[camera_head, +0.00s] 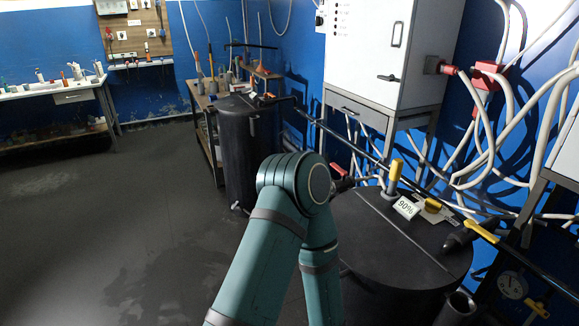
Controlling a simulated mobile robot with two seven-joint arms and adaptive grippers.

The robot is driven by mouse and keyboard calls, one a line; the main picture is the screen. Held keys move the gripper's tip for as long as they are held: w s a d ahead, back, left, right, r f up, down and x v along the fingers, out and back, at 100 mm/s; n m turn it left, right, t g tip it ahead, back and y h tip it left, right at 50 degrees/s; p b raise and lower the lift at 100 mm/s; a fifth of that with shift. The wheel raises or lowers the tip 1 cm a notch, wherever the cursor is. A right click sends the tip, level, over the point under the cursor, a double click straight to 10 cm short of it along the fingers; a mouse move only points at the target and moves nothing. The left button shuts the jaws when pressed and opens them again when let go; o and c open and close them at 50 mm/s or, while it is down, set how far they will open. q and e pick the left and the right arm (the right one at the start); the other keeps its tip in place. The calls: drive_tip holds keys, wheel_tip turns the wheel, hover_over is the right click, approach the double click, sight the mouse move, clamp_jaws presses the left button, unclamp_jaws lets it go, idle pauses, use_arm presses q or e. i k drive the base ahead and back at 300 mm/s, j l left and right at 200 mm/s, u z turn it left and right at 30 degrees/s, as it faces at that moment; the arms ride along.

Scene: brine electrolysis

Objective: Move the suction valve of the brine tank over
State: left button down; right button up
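A large dark round tank (385,245) with a flat lid stands at the lower right. A white label (405,207) reading "90%" is on its top. An upright yellow valve handle (395,172) stands at the lid's back edge, beside a dark fitting with a small red part (338,170). A second yellow handle (432,205) lies lower, beside the label. I cannot tell which handle is the suction valve. My teal arm rises from the bottom middle and covers the tank's left side. Neither gripper can be made out.
A long dark pipe (350,145) runs diagonally behind the tank, with a yellow part (482,232) at the right. Another dark tank (245,150) stands farther back. A white cabinet (370,60) and many pale hoses line the blue wall. The floor at left is clear.

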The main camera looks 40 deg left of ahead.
sight(339, 169)
drive_tip(key=u, duration=1)
drive_tip(key=i+j, duration=0.15)
drive_tip(key=j, duration=0.25)
drive_tip(key=i+j, duration=0.15)
drive_tip(key=j, duration=0.2)
drive_tip(key=i+j, duration=0.1)
drive_tip(key=j, duration=0.3)
